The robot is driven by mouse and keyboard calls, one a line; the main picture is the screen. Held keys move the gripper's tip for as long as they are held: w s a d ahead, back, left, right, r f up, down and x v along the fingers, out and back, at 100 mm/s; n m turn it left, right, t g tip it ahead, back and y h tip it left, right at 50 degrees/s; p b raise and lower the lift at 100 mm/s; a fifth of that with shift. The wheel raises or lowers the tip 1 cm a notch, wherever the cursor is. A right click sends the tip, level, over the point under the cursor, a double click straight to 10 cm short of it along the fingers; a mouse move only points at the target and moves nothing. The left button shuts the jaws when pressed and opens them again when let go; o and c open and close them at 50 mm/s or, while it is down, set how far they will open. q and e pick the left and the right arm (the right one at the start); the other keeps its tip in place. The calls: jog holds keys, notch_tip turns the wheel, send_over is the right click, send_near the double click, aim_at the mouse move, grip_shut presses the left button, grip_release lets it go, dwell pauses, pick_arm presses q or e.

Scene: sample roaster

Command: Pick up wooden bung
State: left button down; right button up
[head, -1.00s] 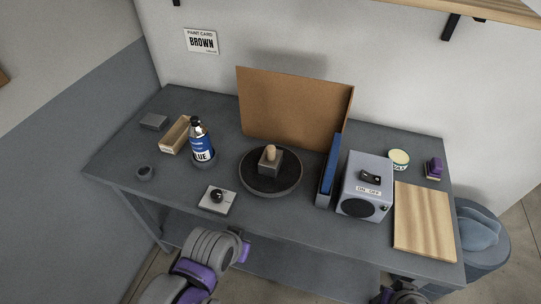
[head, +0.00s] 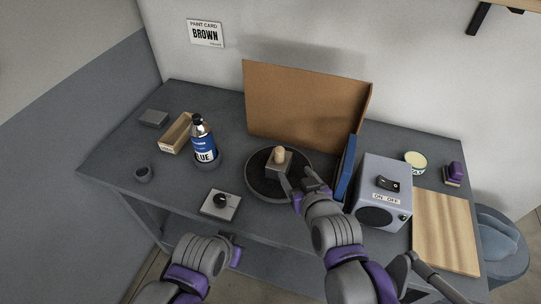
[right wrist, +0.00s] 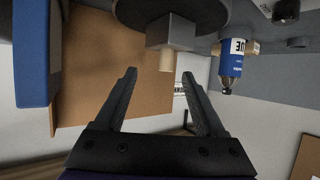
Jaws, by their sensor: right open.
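The wooden bung (head: 278,154) is a small pale cylinder standing upright in a grey block (head: 279,169) on the round black turntable (head: 262,189). In the right wrist view the bung (right wrist: 166,61) and its block (right wrist: 171,34) appear upside down, just beyond the fingertips and between them. My right gripper (head: 302,180) is open and empty, close to the block on its front right side; it also shows in the right wrist view (right wrist: 159,76). My left gripper (head: 236,250) is low at the front edge of the table, and its jaws are too unclear to read.
A brown board (head: 305,107) stands behind the turntable. A blue panel (head: 347,170) and a grey switch box (head: 384,196) stand to the right. A dial box (head: 220,204) lies in front.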

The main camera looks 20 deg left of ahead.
aim_at(281, 156)
jog(key=shift+y, duration=0.4)
jog(key=w+a, duration=0.2)
jog(key=w+a+f, duration=0.1)
jog(key=a, duration=0.1)
jog(key=shift+w+f, duration=0.1)
jog(key=shift+w, duration=0.3)
jog(key=shift+x, duration=3.1)
jog(key=shift+w+d, duration=0.1)
jog(key=shift+d, duration=0.05)
grip_shut()
